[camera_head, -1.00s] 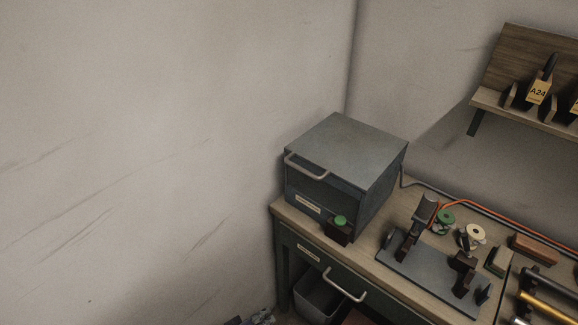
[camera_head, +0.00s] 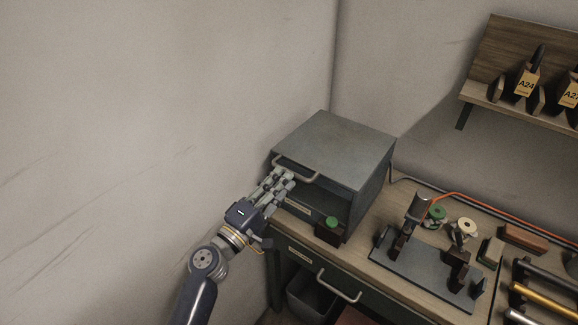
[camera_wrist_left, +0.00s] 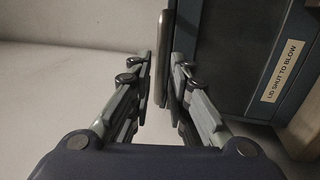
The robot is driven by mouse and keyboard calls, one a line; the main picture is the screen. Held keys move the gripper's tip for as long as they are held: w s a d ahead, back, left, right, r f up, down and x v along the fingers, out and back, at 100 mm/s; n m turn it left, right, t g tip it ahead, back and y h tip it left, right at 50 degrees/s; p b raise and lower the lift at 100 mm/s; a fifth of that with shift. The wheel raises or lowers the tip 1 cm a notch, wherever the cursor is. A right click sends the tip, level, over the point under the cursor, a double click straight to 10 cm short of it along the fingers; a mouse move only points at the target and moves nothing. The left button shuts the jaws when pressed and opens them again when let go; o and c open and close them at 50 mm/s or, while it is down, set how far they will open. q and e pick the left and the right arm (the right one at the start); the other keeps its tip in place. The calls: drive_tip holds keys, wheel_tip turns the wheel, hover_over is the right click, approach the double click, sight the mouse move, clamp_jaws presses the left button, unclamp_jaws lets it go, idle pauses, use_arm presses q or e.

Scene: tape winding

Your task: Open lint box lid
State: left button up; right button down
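The lint box (camera_head: 370,200) is a dark blue-grey metal box at the back left of the bench. Its flat grey lid (camera_head: 335,145) looks shut, with a pale bar handle (camera_head: 310,178) at its front left edge. My left gripper (camera_head: 283,178) reaches in from the left to this handle. In the left wrist view the handle (camera_wrist_left: 164,60) stands between the two fingers (camera_wrist_left: 161,85), which look open with a thin gap at the left finger. A "LID SHUT TO BLOW" label (camera_wrist_left: 282,70) is on the box front. My right gripper is not in view.
A small box with a green button (camera_head: 332,223) stands before the lint box's right front corner. Right of it are a grey fixture (camera_head: 425,270), tape spools (camera_head: 437,213) and tools. A drawer handle (camera_head: 340,287) is below. A wall closes off the left.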

sight(289, 170)
use_arm(q)
drive_tip(key=shift+p+x, duration=0.35)
drive_tip(key=shift+x, duration=1.65)
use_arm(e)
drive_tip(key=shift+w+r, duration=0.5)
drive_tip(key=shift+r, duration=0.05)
use_arm(q)
drive_tip(key=shift+f, duration=0.1)
clamp_jaws()
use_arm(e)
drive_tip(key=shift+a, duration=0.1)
